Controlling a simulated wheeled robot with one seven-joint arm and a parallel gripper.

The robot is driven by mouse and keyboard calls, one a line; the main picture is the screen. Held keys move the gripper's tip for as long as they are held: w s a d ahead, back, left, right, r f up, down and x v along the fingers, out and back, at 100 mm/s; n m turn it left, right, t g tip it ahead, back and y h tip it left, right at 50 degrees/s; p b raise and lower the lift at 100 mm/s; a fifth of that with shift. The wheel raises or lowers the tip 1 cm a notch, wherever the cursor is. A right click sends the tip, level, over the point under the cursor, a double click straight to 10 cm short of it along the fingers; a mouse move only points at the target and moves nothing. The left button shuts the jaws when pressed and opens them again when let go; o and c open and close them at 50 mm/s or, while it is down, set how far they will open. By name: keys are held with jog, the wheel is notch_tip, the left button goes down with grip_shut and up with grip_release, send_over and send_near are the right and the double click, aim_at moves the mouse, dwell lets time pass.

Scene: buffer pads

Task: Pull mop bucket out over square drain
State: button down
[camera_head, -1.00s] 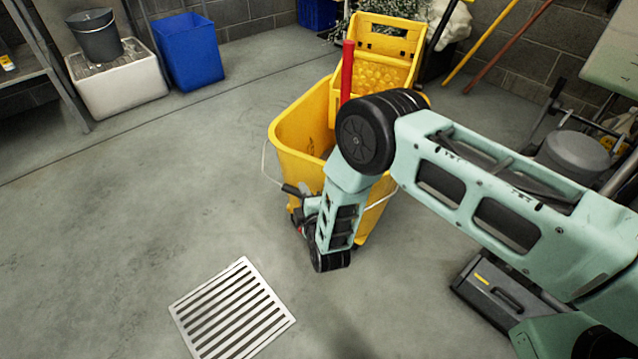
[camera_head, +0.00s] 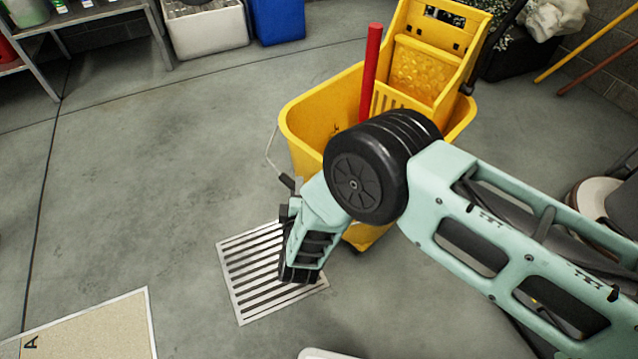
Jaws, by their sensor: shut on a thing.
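The yellow mop bucket (camera_head: 302,117) stands upright on the floor, with a red handle (camera_head: 371,70) and a yellow wringer (camera_head: 425,70) at its back. A thin wire bail (camera_head: 270,150) with a dark grip hangs at its front left. My gripper (camera_head: 289,205) is low at the bucket's front, shut on the bail's grip; the fingertips are mostly hidden by my wrist. The square drain (camera_head: 245,275), a pale slotted grate, lies in front of the bucket to the left. My wrist covers its right part. The bucket's visible base is beside the grate, not over it.
A white bin (camera_head: 205,32) and blue bin (camera_head: 277,20) stand at the back, with a shelf (camera_head: 85,15) at far left. A tan board (camera_head: 90,330) lies at front left. Floor left of the drain is clear. Poles (camera_head: 590,45) lean at back right.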

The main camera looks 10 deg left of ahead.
jog(key=s+a+b, duration=0.3)
jog(key=s+a, duration=0.4)
jog(key=a, duration=0.2)
jog(key=shift+s+a, duration=0.2)
jog(key=shift+a, duration=0.05)
jog(key=c, duration=1.3)
grip_release()
jog(key=shift+o, duration=0.2)
jog(key=shift+s, duration=0.1)
jog(key=p+v, duration=0.5)
jog(key=v, duration=1.2)
jog(key=shift+p, duration=0.35)
